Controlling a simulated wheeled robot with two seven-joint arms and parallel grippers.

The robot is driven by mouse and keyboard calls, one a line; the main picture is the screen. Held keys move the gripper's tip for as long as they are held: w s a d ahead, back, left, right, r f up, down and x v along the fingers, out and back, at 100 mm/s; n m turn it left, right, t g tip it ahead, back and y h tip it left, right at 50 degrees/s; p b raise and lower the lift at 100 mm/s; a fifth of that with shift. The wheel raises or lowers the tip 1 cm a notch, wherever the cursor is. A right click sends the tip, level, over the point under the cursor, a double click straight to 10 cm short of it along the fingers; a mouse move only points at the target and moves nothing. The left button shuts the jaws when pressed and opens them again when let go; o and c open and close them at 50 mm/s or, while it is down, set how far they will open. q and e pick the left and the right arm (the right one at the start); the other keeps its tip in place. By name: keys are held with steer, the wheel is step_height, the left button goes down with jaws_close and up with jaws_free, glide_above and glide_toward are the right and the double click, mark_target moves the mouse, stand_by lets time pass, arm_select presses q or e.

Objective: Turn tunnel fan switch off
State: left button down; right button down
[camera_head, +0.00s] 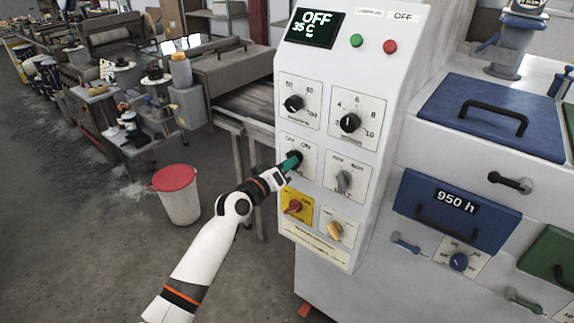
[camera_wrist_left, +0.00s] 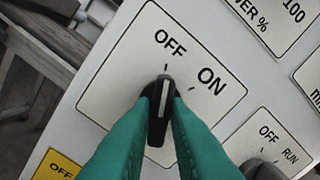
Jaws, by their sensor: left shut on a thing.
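A black rotary switch (camera_wrist_left: 158,115) with OFF and ON marks sits on a white plate (camera_wrist_left: 108,84) on the control panel. Its white pointer line points up toward the OFF mark in the left wrist view. The plate also shows in the head view (camera_head: 306,146), but its name label is hidden or too small to read. My left gripper (camera_head: 291,161) has green fingers on both sides of the switch knob and is shut on it, as the left wrist view also shows (camera_wrist_left: 160,130). My right gripper is not in view.
The panel display (camera_head: 315,27) reads OFF and 35 C. Close around are a black power dial (camera_head: 294,103), a grey OFF/RUN knob (camera_head: 343,181), a red switch on yellow (camera_head: 293,206) and a yellow knob (camera_head: 335,231). A red-topped bin (camera_head: 178,200) stands on the floor left.

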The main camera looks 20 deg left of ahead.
arm_select(q)
steer(key=c, duration=1.5)
jaws_free()
steer(key=shift+o, duration=0.2)
steer(key=b+v, duration=0.2)
steer(key=v, duration=1)
